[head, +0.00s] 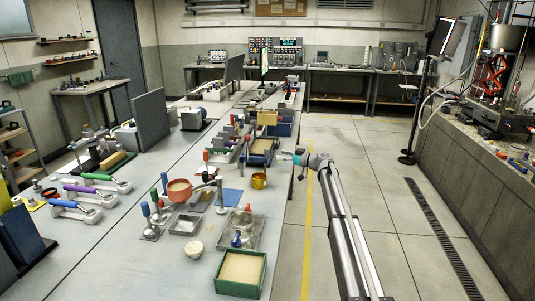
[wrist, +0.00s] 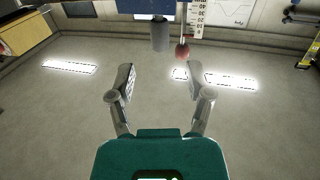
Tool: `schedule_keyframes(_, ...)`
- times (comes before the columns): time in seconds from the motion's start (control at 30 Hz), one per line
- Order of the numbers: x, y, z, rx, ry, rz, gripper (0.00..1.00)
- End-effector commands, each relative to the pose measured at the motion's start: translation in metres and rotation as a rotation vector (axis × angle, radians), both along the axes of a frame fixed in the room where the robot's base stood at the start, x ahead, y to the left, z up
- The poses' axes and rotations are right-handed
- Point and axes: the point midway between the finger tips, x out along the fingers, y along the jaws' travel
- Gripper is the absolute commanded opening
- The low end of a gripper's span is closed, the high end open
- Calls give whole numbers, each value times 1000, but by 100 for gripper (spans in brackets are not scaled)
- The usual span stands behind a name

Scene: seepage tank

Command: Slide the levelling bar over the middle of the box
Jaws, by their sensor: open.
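A green box (head: 238,289) filled with pale sand stands at the front of the long table in the head view. A second, smaller sand-filled tray (head: 262,158) lies further back, left of my gripper (head: 287,156). I cannot tell which one the task means. I cannot make out a levelling bar for certain in either view. My gripper is at the table's right edge, far behind the green box. In the wrist view my gripper (wrist: 163,86) is open, with its two fingers wide apart and nothing between them.
The long table (head: 126,262) holds an orange bowl (head: 179,191), a yellow cup (head: 259,181), metal trays and several coloured-handled tools. The wrist view shows a grey cylinder (wrist: 160,35) and a red bulb (wrist: 182,50).

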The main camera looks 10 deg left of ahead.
Motion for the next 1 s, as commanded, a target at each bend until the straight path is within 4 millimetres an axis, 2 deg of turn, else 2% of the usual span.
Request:
schedule_keyframes(0.2,11,34,0,0,0,1,66)
schedule_keyframes(0.5,21,65,0,0,0,0,66)
schedule_keyframes(0.7,23,72,0,0,0,-1,66)
schedule_keyframes(1.0,23,72,0,0,0,-1,64)
